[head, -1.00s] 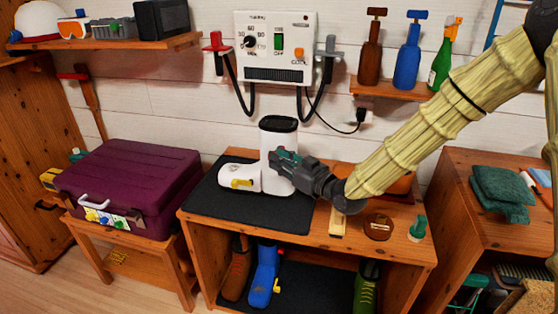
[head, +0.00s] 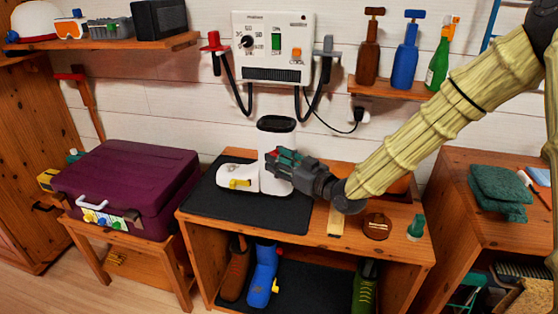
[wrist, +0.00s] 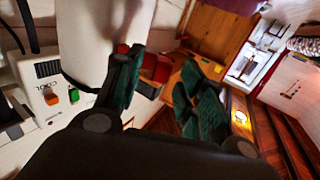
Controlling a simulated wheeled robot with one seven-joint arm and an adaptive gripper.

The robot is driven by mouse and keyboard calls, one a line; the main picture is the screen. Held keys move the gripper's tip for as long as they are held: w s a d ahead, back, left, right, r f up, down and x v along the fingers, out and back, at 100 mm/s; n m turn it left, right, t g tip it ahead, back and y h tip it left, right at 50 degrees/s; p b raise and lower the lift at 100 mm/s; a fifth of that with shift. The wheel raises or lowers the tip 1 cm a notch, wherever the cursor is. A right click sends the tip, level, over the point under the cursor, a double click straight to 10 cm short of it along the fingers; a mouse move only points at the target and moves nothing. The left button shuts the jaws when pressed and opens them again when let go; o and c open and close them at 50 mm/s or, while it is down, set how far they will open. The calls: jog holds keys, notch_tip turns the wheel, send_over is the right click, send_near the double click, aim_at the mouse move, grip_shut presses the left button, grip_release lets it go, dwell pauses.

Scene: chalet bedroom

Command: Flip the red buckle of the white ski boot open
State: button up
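The white ski boot (head: 277,144) stands upright on a black mat (head: 205,199) on the wooden bench, its toe to the left with a yellow buckle (head: 240,184) low on the front. My gripper (head: 276,164) is at the boot's shaft, from the right. The fingers of my gripper (wrist: 160,95) are apart. I cannot tell whether a finger touches the buckle. In the head view my gripper largely hides the buckle.
A dryer unit (head: 274,48) with hanging hoses is on the wall behind the boot. A purple suitcase (head: 130,185) stands on a small table to the left.

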jog(key=v, duration=1.1)
jog(key=shift+s+d, duration=0.2)
jog(key=shift+d, duration=0.05)
